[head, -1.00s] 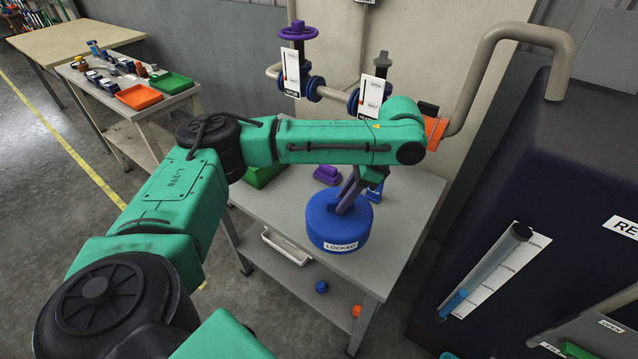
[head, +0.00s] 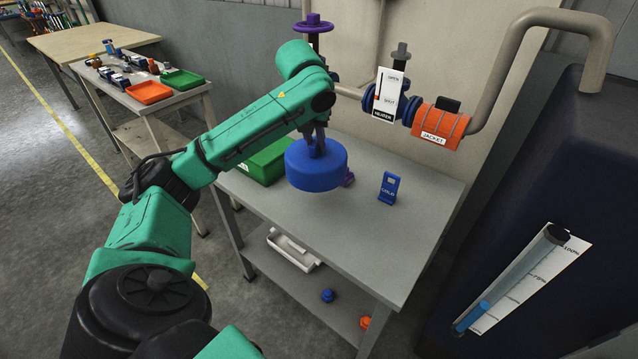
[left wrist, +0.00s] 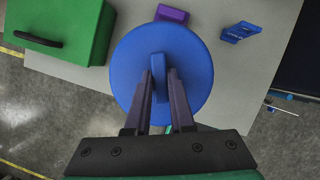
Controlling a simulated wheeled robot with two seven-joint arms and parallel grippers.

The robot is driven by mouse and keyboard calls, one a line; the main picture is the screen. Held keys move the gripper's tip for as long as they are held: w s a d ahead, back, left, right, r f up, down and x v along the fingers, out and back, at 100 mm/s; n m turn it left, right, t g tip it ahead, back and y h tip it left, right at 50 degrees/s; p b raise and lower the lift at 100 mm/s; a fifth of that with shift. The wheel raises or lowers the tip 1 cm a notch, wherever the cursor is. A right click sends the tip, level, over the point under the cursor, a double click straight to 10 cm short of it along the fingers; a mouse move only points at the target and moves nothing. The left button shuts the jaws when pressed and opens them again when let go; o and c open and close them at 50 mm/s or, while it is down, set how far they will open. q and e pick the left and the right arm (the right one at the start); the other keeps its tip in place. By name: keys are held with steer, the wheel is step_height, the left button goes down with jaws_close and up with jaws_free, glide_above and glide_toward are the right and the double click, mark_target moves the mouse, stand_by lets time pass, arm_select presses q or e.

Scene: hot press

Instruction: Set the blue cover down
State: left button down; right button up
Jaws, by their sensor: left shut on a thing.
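The blue cover (head: 316,170) is a round blue disc with a raised handle on top. My left gripper (head: 315,143) is shut on that handle. In the head view the cover is over the grey table, and appears to be held a little above its top. In the left wrist view the cover (left wrist: 162,108) lies below the gripper (left wrist: 160,82), whose two fingers sit on either side of the handle. The cover's underside is hidden. My right gripper is not in view.
A green box (head: 262,160) stands left of the cover on the grey table (head: 400,235). A purple object (left wrist: 172,13) is behind the cover, and a blue stand (head: 389,187) is to its right. The table's front right is clear. Pipes with valves run behind.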

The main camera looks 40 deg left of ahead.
mark_target(310, 162)
arm_select(q)
step_height(310, 162, down, 13)
steer(key=shift+f, duration=0.2)
steer(key=c, duration=0.8)
jaws_free()
steer(key=shift+o, duration=0.2)
steer(key=v, duration=1.2)
steer(key=shift+r, duration=0.1)
